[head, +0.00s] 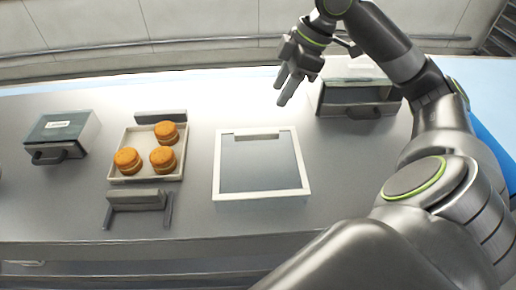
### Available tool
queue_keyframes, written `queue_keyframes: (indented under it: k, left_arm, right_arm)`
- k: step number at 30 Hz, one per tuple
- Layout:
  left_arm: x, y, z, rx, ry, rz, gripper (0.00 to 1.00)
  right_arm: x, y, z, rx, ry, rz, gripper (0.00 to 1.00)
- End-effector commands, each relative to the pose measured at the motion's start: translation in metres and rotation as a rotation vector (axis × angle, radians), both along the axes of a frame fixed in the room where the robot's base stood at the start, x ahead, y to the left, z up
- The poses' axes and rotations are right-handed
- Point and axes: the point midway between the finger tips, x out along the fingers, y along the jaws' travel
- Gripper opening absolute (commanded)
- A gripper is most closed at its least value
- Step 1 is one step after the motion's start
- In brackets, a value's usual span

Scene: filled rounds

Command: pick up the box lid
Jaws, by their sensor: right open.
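A square panel with a white frame, a grey-blue middle and a grey strip along its far edge, which looks like the box lid (262,194), lies flat on the grey table right of centre. My right gripper (287,91) is open and empty, above the table beyond the panel's far right corner and apart from it. The gripper points down and toward the front. My left gripper is out of view.
A pale tray (119,173) with three orange-brown filled rounds (163,158) sits left of the panel, with grey holders beyond and in front. A handled box (70,130) stands far left. Another handled container (355,97) stands at right, near my right arm.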

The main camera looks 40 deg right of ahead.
Motion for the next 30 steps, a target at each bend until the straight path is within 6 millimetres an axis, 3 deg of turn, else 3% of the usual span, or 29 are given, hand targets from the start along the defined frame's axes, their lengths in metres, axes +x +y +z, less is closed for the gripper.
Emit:
queue_keyframes:
  k: [12, 23, 30]
  left_arm:
    - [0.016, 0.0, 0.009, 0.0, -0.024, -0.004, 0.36]
    - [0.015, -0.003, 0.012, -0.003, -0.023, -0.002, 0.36]
    - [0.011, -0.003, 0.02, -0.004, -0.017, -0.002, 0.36]
  right_arm:
    - [0.013, 0.021, -0.058, 0.005, 0.001, -0.001, 0.44]
    - [0.017, 0.028, -0.077, 0.003, 0.0, -0.001, 0.44]
    - [0.022, 0.038, -0.102, 0.006, 0.003, -0.001, 0.44]
